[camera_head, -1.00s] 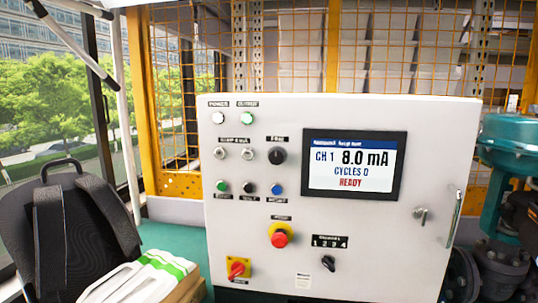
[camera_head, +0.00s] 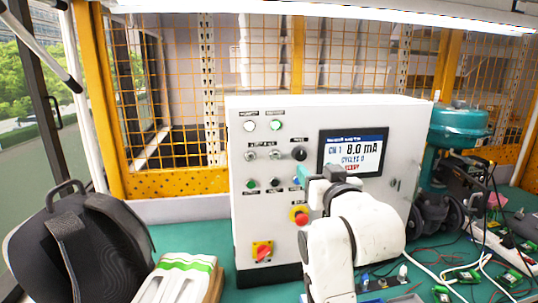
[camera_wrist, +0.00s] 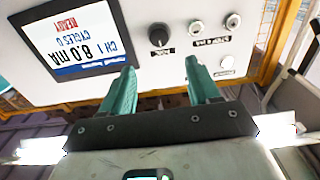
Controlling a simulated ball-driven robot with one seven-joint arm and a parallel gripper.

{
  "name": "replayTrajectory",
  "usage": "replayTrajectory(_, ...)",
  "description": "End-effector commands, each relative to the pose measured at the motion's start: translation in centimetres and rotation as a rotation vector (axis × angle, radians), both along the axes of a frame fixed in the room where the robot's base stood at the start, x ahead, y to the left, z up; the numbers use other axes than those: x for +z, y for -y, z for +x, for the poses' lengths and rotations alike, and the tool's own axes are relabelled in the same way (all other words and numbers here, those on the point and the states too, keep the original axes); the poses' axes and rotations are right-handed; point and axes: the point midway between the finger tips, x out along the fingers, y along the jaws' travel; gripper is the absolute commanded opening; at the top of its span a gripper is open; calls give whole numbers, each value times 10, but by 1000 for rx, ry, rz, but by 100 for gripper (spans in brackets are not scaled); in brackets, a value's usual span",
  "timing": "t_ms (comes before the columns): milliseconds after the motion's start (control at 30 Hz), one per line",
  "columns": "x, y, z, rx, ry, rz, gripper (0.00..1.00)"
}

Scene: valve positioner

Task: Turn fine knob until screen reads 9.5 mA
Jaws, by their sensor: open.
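The fine knob (camera_head: 299,153) is a round black knob on the upper middle of the white control panel (camera_head: 270,225). The screen (camera_head: 352,153) beside it reads CH 1, 8.0 mA, CYCLES 0 and READY. My gripper (camera_head: 302,176) has teal fingers and is in front of the panel, just below the knob in the head view. In the wrist view the picture is upside down; the fine knob (camera_wrist: 158,35) shows beyond the gap between the open fingers (camera_wrist: 160,66), with nothing between them. The fingers appear apart from the knob.
Two step buttons (camera_head: 262,154) sit left of the knob. Coloured buttons (camera_head: 274,183) and a red emergency stop (camera_head: 300,217) are lower on the panel. A black backpack (camera_head: 75,245) stands left; a teal valve actuator (camera_head: 460,125) and loose cables stand right.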

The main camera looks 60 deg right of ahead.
Motion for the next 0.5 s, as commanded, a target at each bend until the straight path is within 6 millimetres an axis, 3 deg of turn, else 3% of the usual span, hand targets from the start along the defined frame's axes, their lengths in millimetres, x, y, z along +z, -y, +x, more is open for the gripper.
replayTrajectory(500,0,63,54,1,-4,3,61)
